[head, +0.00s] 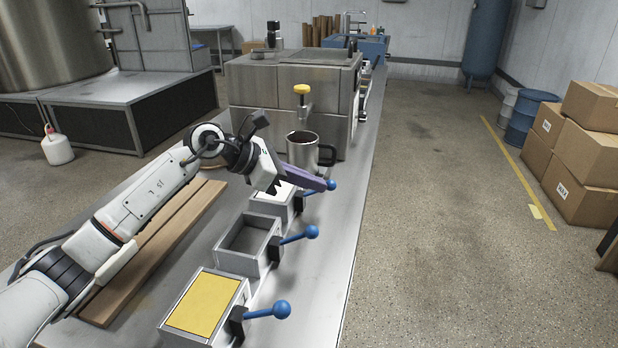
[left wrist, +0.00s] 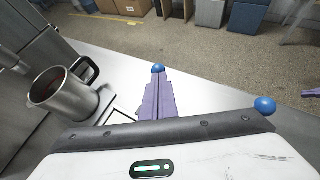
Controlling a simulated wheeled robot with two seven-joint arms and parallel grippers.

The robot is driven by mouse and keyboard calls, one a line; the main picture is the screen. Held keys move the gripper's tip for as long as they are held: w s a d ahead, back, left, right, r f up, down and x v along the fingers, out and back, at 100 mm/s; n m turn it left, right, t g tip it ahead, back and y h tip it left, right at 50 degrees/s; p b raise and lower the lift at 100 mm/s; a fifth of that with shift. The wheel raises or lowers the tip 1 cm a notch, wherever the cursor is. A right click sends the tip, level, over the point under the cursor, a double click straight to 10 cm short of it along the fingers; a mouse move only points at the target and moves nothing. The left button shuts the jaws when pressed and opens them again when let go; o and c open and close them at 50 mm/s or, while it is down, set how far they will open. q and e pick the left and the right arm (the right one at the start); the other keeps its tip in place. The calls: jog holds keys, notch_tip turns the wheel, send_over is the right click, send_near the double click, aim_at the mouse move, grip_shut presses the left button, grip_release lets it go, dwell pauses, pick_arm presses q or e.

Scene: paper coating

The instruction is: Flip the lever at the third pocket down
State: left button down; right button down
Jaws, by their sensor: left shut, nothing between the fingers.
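Three metal pockets stand in a row on the steel bench, each with a blue-knobbed lever on its right side. The near pocket (head: 205,303) has a yellow surface, and its lever (head: 281,309) points right. The middle pocket (head: 246,240) looks empty and grey; its lever (head: 312,232) points right and slightly up. The far pocket (head: 272,207) shows a white surface, partly hidden by my gripper. My left gripper (head: 320,184) is shut and empty, its purple fingers beside the far lever's knob (head: 331,185). In the left wrist view that knob (left wrist: 158,68) shows just beyond the fingertips (left wrist: 158,82); contact is unclear.
A steel mug (head: 303,150) of dark red liquid stands behind the far pocket, before a metal machine (head: 290,85). Wooden boards (head: 155,250) lie left of the pockets, under my arm. The bench strip right of the levers is clear.

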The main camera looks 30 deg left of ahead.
pick_arm(q)
jog(key=y+p, duration=0.1)
jog(key=d+f+y+p, duration=0.1)
jog(key=d+m+g+y+p, duration=0.1)
jog(key=shift+w+f+p, duration=0.2)
jog(key=shift+w+p, duration=0.05)
jog(key=shift+p, duration=0.15)
jog(key=shift+d+f+g+y, duration=0.15)
jog(key=shift+f+g+y, duration=0.15)
jog(key=shift+f, duration=0.2)
pick_arm(e)
jog(key=shift+s+d+r, duration=0.2)
jog(key=shift+d+r, duration=0.1)
jog(key=shift+r, duration=0.2)
jog(key=shift+s+d+r, duration=0.15)
jog(key=shift+d+r, duration=0.15)
jog(key=shift+r, duration=0.15)
pick_arm(q)
jog(key=shift+r, duration=0.1)
jog(key=shift+s+a+r, duration=0.15)
jog(key=shift+a+r, duration=0.15)
jog(key=shift+a, duration=0.45)
pick_arm(e)
jog(key=shift+r, duration=0.1)
pick_arm(q)
jog(key=shift+r, duration=0.1)
pick_arm(e)
jog(key=shift+a, duration=0.1)
